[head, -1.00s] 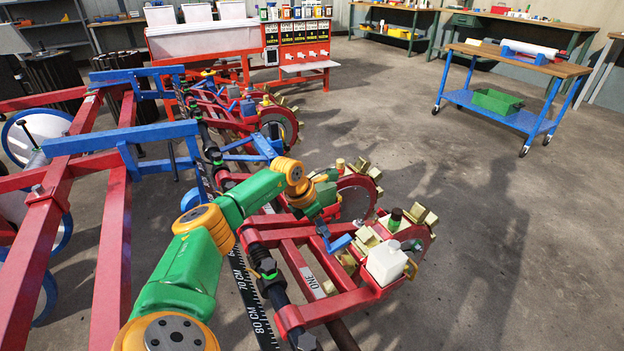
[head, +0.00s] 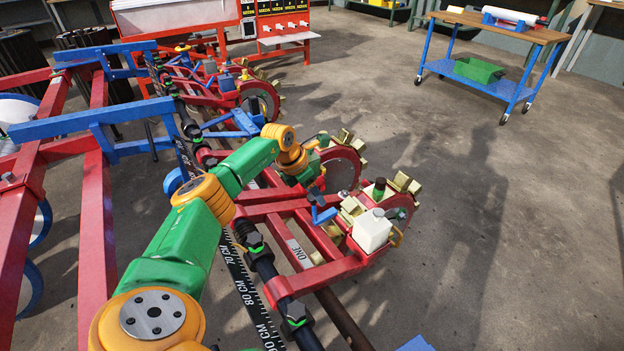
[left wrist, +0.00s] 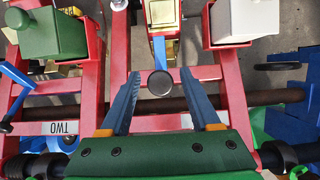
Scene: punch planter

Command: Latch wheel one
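Wheel one (head: 399,207) is a red wheel with brass blocks on its rim, on the red row unit marked ONE (head: 298,252). A white box (head: 371,230) stands on that unit. My left gripper (head: 318,204) is over the unit's frame, left of the white box. In the left wrist view its two blue fingers (left wrist: 161,100) are open and apart. A round black knob (left wrist: 161,84) on a blue lever (left wrist: 159,50) appears between them, with gaps on both sides. In the head view the blue lever and blue fingers are hard to tell apart. My right gripper is not in view.
A neighbouring unit marked TWO (left wrist: 63,128) carries a green box (left wrist: 47,31). A dark bar (left wrist: 261,98) crosses under the fingers. Red and blue planter beams (head: 97,220) fill the left. Concrete floor (head: 520,240) is open at right, before a blue cart (head: 488,83).

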